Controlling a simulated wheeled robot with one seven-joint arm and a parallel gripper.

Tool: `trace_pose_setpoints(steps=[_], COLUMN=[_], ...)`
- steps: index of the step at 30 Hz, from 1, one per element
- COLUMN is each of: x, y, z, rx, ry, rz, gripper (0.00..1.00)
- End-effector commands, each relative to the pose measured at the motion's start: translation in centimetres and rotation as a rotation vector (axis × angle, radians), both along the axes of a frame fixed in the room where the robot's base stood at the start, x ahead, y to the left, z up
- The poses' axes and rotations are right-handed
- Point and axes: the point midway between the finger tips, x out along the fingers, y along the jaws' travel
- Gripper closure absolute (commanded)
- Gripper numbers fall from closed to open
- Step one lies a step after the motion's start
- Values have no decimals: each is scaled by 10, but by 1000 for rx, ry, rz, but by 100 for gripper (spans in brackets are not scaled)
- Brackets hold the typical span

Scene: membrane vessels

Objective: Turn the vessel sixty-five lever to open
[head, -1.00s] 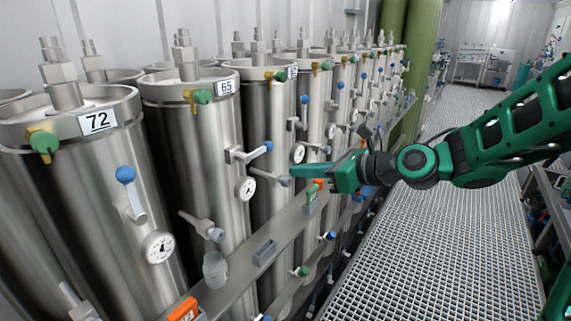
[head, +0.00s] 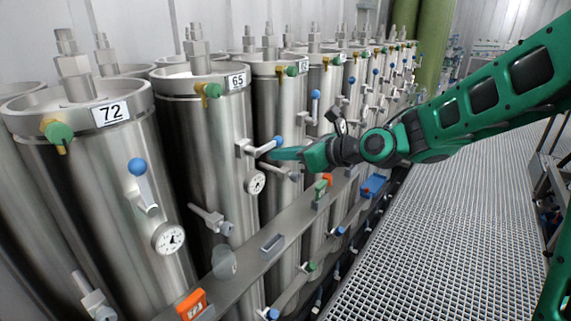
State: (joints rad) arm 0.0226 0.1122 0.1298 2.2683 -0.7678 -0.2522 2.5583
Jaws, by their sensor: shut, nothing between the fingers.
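Vessel sixty-five (head: 212,130) is a tall steel cylinder with a "65" label (head: 237,80) on its rim. Its lever (head: 262,147) sticks out to the right from a valve block and ends in a blue knob (head: 277,141). A round gauge (head: 255,182) sits below the lever. My green gripper (head: 274,153) is shut and empty. Its tips are just below and right of the blue knob, close to it in the picture. I cannot tell whether they touch it.
Vessel 72 (head: 95,200) stands at the left with its blue-knobbed lever (head: 140,185) pointing up. A grey rail (head: 250,266) with an orange block (head: 192,304) runs in front of the vessels. The grating floor (head: 400,240) at right is clear.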

Motion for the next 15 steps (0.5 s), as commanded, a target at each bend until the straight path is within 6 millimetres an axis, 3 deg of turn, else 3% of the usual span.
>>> trace_pose_setpoints(steps=[15], x=[0], y=[-1], z=[4], rx=[-3], ry=[-2], rz=[1], gripper=[100])
